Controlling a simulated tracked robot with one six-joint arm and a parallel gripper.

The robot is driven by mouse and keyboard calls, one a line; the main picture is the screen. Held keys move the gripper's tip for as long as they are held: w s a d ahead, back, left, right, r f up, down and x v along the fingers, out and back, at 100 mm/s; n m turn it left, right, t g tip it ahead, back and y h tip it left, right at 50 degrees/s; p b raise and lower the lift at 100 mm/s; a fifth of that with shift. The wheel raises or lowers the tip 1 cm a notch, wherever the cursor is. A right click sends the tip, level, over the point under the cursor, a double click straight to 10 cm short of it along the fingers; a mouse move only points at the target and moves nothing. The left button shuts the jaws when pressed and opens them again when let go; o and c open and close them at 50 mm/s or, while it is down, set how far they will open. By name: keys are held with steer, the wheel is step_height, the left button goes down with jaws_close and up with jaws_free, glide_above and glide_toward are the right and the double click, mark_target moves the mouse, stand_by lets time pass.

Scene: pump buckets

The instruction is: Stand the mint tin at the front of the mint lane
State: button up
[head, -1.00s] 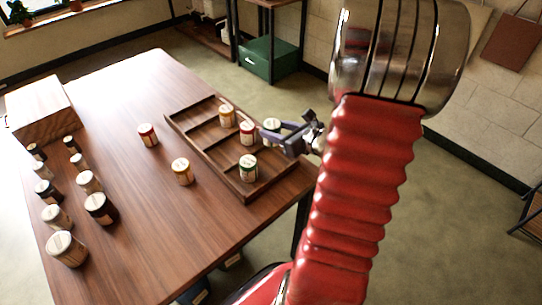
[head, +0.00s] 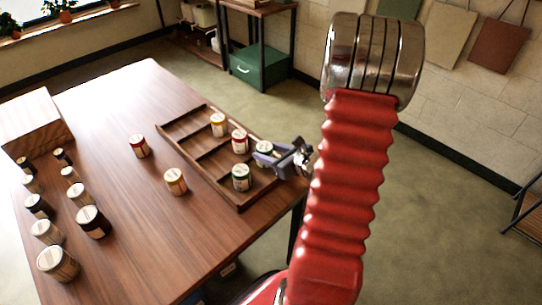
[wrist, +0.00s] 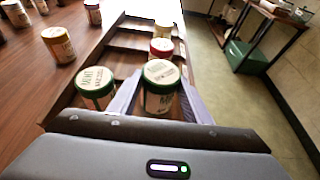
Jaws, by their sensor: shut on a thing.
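My gripper (head: 277,155) is shut on a white-lidded mint tin with a green band (head: 264,149), upright between its bluish fingers. The held tin also shows in the wrist view (wrist: 160,90). It is over or in the nearest lane of the wooden tray (head: 240,207), by the tray's right side; whether its base touches is hidden. Another green mint tin (head: 241,179), labelled MINT in the wrist view (wrist: 97,84), stands in that lane to its left, with a small gap.
A red tin (head: 239,141) and a yellow tin (head: 218,125) stand in the neighbouring lanes. A red tin (head: 138,146) and an orange-yellow tin (head: 175,181) stand on the table. Several dark and light jars (head: 93,221) stand at left near a wooden box (head: 35,120).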

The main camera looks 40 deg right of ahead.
steer(key=shift+f, duration=1.35)
steer(key=shift+f, duration=0.1)
steer(key=o, duration=1.1)
steer(key=shift+o, duration=0.2)
steer(key=shift+s, duration=0.1)
steer(key=v, duration=1.2)
